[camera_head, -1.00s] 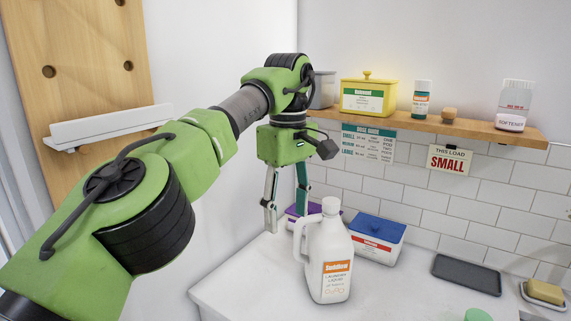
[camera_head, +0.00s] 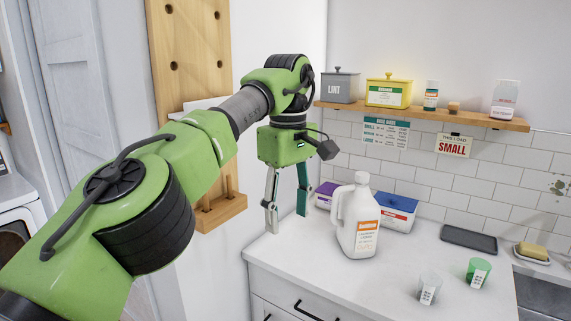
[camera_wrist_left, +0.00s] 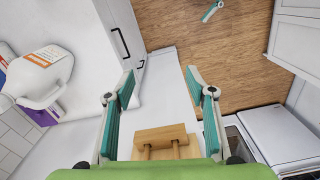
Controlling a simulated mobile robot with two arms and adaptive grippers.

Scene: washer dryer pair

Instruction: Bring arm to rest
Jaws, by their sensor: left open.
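My left gripper (camera_head: 287,212) hangs fingers-down in front of the white wall, left of the counter's items in the head view. Its two fingers are apart with nothing between them. The left wrist view also shows the open fingers (camera_wrist_left: 159,78). My left arm (camera_head: 140,200) reaches in from the lower left, bent at the elbow. A small teal and grey piece at the top of the left wrist view looks like a finger of my right gripper (camera_wrist_left: 212,11); the rest of it is out of frame.
A white detergent jug (camera_head: 358,222) stands on the counter (camera_head: 315,250), right of the gripper. Two cups (camera_head: 429,288) (camera_head: 479,271) stand near the sink. A wooden wall rack (camera_head: 222,207) is behind the arm. Wooden floor (camera_wrist_left: 180,35) is open below.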

